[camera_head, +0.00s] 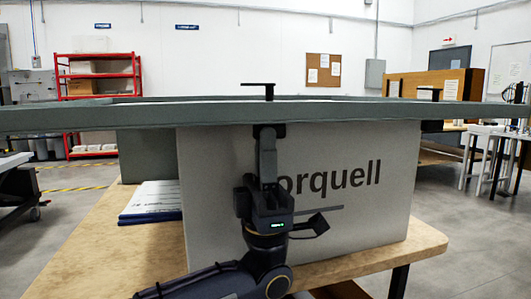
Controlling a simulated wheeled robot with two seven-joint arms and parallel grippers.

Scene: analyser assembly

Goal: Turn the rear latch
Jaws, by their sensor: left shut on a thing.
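A large box-shaped analyser with a white front panel (335,215) stands on a wooden table, under a flat grey-green lid or frame (150,116). A black T-shaped latch (258,87) stands up above the frame's edge near the middle. A similar black latch (429,91) shows farther right. I cannot tell which one is the rear latch. My left gripper (267,138) points up in front of the white panel and is shut on the dark lower part of the middle latch, just under the frame edge. Its fingers hide most of that part. My right gripper is not in view.
The wooden table (100,255) has bare room at front left. A stack of papers or booklets (150,203) lies left of the white panel. A red shelf (98,75) stands far back left. The floor right of the table is open.

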